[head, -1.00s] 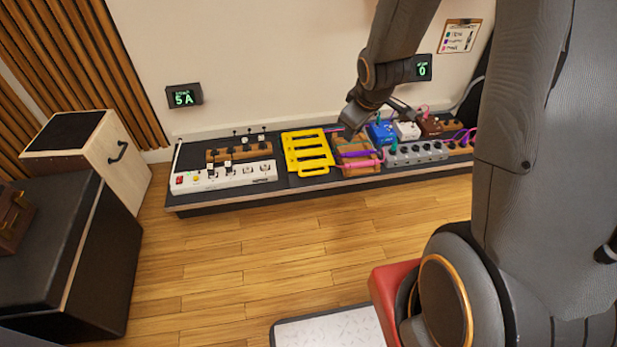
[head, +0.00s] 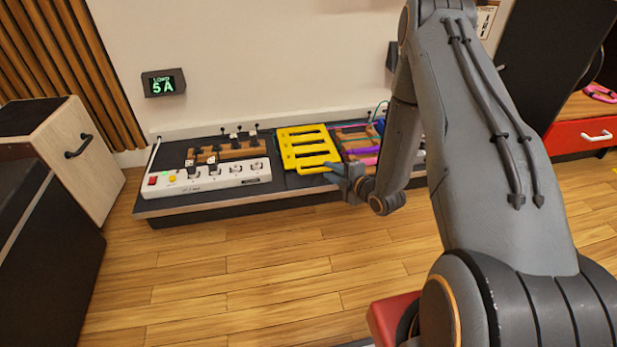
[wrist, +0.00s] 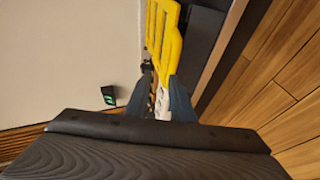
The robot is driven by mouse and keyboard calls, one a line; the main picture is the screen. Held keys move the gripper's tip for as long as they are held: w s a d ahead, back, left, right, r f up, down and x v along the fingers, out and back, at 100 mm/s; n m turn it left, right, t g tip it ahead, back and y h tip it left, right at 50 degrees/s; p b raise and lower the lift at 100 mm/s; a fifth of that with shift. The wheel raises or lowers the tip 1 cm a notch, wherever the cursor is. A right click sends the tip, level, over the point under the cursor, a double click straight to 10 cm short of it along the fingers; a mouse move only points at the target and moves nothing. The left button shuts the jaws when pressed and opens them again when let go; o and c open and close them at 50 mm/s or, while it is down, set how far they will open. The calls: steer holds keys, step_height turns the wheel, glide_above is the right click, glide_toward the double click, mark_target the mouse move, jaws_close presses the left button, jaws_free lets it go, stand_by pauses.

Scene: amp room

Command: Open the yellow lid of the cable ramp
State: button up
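The yellow lid (head: 306,149) of the cable ramp lies on the dark low platform, with several slots across it and a handle-like loop at its front edge. It looks closed. My gripper (head: 336,172) is at the lid's front right corner, fingers pointing left toward the loop. In the wrist view the lid (wrist: 163,35) shows ahead, beyond my two fingertips (wrist: 160,80). I cannot tell whether a finger touches the lid.
A white power strip (head: 208,178) and a wooden rack with plugs (head: 225,152) stand left of the lid. A wooden rack with coloured cables (head: 357,140) is at its right. A display reading 5 A (head: 163,84) is on the wall. The wooden floor (head: 230,270) in front is clear.

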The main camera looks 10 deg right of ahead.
steer(key=shift+n+t+y, duration=0.4)
steer(key=shift+n+t, duration=0.1)
steer(key=w+a+f+b, duration=0.1)
steer(key=w+f+b, duration=0.1)
steer(key=w, duration=0.1)
steer(key=w+a+f+b, duration=0.2)
steer(key=w+b, duration=0.1)
steer(key=w, duration=0.1)
steer(key=w+a+f+b, duration=0.2)
steer(key=w, duration=0.1)
steer(key=shift+w+f, duration=0.25)
jaws_close()
